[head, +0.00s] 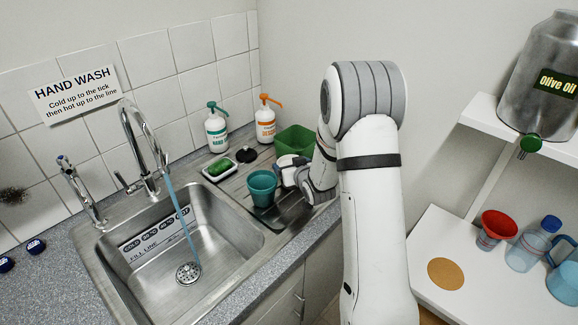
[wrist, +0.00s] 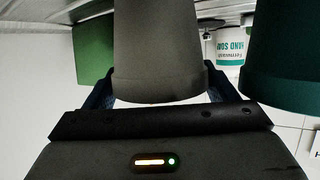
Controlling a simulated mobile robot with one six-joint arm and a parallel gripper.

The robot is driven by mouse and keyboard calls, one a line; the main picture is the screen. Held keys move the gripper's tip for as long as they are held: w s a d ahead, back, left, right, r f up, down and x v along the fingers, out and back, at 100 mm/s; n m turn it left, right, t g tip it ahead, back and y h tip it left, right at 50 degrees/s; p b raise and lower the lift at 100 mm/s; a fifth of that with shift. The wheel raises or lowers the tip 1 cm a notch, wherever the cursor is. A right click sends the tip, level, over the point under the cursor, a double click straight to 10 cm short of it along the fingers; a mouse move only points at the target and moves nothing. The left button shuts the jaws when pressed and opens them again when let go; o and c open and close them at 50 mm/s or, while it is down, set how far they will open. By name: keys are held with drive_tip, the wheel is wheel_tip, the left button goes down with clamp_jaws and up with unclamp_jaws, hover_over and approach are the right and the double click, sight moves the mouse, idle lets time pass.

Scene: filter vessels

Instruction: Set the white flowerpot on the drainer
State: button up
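The white flowerpot (wrist: 160,50) fills the middle of the wrist view, looking grey in shade, between the two fingers of my gripper (wrist: 162,85). Both fingertips appear to touch its sides. In the head view, a pale part of the pot (head: 287,160) shows behind the teal pot, with my gripper (head: 290,177) and wrist hiding much of it. I cannot tell whether its base touches a surface. The drainer (head: 290,213) is the metal surface right of the sink basin, partly covered by my arm.
A teal pot (head: 262,187) stands close beside my gripper, also in the wrist view (wrist: 285,50). A green crate (head: 295,140), two soap bottles (head: 216,130) and a sponge dish (head: 219,169) stand behind. Water runs into the sink (head: 215,262). Shelves flank my arm at right.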

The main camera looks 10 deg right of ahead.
drive_tip(key=o, duration=0.4)
drive_tip(key=shift+o, duration=0.2)
drive_tip(key=shift+r, duration=0.1)
drive_tip(key=shift+r+p, duration=0.2)
drive_tip(key=shift+p, duration=0.2)
drive_tip(key=s+d+r+g+h+b, duration=0.1)
drive_tip(key=s+r+g, duration=0.15)
drive_tip(key=s, duration=0.45)
drive_tip(key=s+d+r+m+g+h+b, duration=0.1)
drive_tip(key=s+r, duration=0.3)
drive_tip(key=s, duration=0.4)
drive_tip(key=s+d+r+g+h+b, duration=0.1)
drive_tip(key=s+r+g, duration=0.15)
drive_tip(key=s, duration=0.45)
drive_tip(key=s+a+r+g, duration=0.1)
drive_tip(key=s+a+g, duration=0.1)
drive_tip(key=s, duration=0.6)
drive_tip(key=s+a+r+g, duration=0.2)
drive_tip(key=s, duration=0.6)
drive_tip(key=shift+s+m+g+y, duration=0.15)
drive_tip(key=shift+m+g+y, duration=0.25)
drive_tip(key=shift+r, duration=0.1)
